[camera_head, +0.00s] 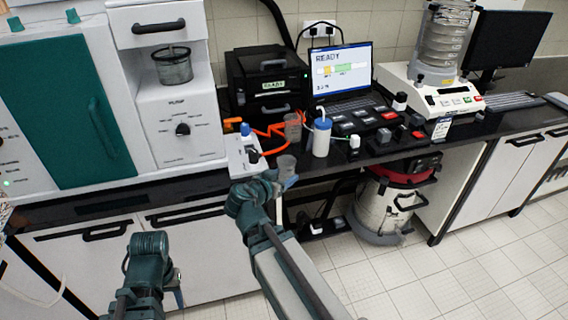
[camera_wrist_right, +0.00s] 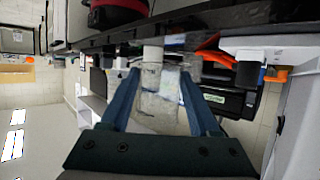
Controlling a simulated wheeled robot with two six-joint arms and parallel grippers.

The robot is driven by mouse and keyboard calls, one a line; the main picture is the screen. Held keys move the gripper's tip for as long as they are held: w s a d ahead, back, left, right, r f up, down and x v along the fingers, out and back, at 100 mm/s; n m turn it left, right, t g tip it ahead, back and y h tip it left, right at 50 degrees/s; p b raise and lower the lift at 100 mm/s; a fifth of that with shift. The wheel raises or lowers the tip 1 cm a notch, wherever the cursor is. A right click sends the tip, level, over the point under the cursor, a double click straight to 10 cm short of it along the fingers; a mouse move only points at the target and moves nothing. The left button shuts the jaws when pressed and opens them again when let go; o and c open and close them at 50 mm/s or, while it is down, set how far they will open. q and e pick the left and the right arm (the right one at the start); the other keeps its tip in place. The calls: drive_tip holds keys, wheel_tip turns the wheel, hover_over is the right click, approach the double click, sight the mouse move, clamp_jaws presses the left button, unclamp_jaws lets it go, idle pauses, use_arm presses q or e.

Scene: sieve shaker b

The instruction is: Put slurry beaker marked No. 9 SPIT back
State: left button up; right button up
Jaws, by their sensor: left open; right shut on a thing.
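My right gripper (camera_head: 288,181) is in front of the counter edge, shut on a clear glass beaker (camera_head: 287,164). In the right wrist view its two blue fingers (camera_wrist_right: 162,98) press the sides of this beaker (camera_wrist_right: 160,92), which has a pale label patch; no writing on it can be read. Another clear beaker (camera_head: 292,126) stands on the counter behind, near the orange cable. My left gripper (camera_head: 179,297) is low at the bottom left, in front of the cabinets, small and partly hidden by its wrist, open and empty.
A white box with a blue knob (camera_head: 243,155) stands left of the held beaker. A blue-capped white bottle (camera_head: 321,135) stands to the right, near black blocks (camera_head: 365,118). The laptop (camera_head: 343,72) and a black device (camera_head: 268,85) are behind. A red-topped vacuum (camera_head: 388,200) is below the counter.

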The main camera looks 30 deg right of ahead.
drive_tip(key=w+d, duration=0.2)
drive_tip(key=w, duration=0.2)
drive_tip(key=w+d+f+b, duration=0.1)
drive_tip(key=w+d, duration=0.1)
drive_tip(key=w, duration=0.3)
drive_tip(key=w+d, duration=0.3)
drive_tip(key=w, duration=0.1)
drive_tip(key=shift+w+f, duration=0.2)
drive_tip(key=shift+w, duration=0.1)
drive_tip(key=f+b, duration=0.3)
drive_tip(key=b, duration=0.1)
drive_tip(key=shift+w+d+f, duration=0.2)
drive_tip(key=shift+w+f, duration=0.1)
drive_tip(key=shift+f, duration=0.05)
drive_tip(key=shift+f, duration=0.1)
drive_tip(key=o, duration=1.1)
